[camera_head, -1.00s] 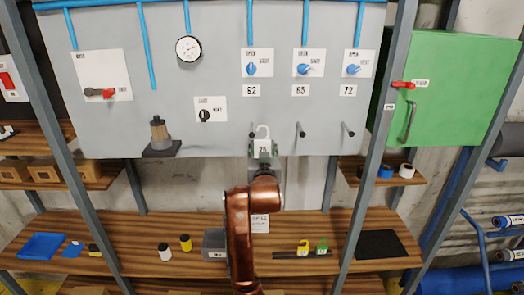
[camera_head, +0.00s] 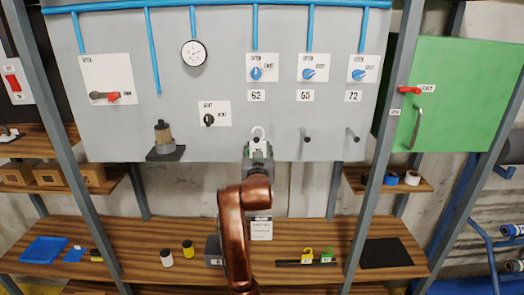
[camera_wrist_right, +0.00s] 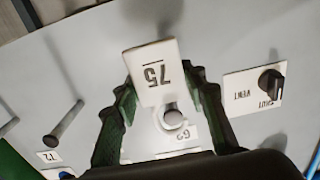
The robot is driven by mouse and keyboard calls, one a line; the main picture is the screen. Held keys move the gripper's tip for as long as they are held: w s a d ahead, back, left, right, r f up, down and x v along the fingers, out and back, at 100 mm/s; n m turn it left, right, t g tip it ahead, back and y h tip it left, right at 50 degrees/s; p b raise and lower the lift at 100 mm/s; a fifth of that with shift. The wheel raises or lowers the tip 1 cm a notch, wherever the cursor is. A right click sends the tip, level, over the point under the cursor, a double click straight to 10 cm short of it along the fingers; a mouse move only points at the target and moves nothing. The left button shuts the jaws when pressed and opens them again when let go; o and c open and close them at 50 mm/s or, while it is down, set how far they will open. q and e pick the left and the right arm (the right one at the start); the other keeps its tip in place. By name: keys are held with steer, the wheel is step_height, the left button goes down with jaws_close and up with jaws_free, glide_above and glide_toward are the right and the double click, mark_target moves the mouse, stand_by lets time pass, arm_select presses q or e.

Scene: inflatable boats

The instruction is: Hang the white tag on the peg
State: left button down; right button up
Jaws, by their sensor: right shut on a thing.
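The white tag (camera_head: 257,146), with a hook at its top, is held in front of the grey panel below the 62 label. My right gripper (camera_head: 258,154) is shut on it. In the right wrist view the tag (camera_wrist_right: 153,72) reads 75 upside down between the green fingers (camera_wrist_right: 165,100). A peg (camera_wrist_right: 172,117) shows beside the tag, with a pale ring, apparently the hook, around its end. I cannot tell whether the hook is on the peg. In the head view this peg is hidden behind the tag. My left gripper is not in view.
Two more pegs (camera_head: 306,136) and (camera_head: 351,135) stick out to the right and look bare. A filter-like cylinder (camera_head: 162,134) stands on a small ledge at left. The wooden bench (camera_head: 130,250) below holds a blue tray (camera_head: 43,249) and yellow and green tags (camera_head: 307,256).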

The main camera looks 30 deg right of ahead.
steer(key=shift+w+a, duration=0.15)
steer(key=shift+a, duration=0.05)
steer(key=shift+f+b, duration=0.65)
steer(key=shift+f, duration=0.45)
steer(key=o, duration=1)
steer(key=shift+o, duration=0.2)
steer(key=shift+a, duration=0.1)
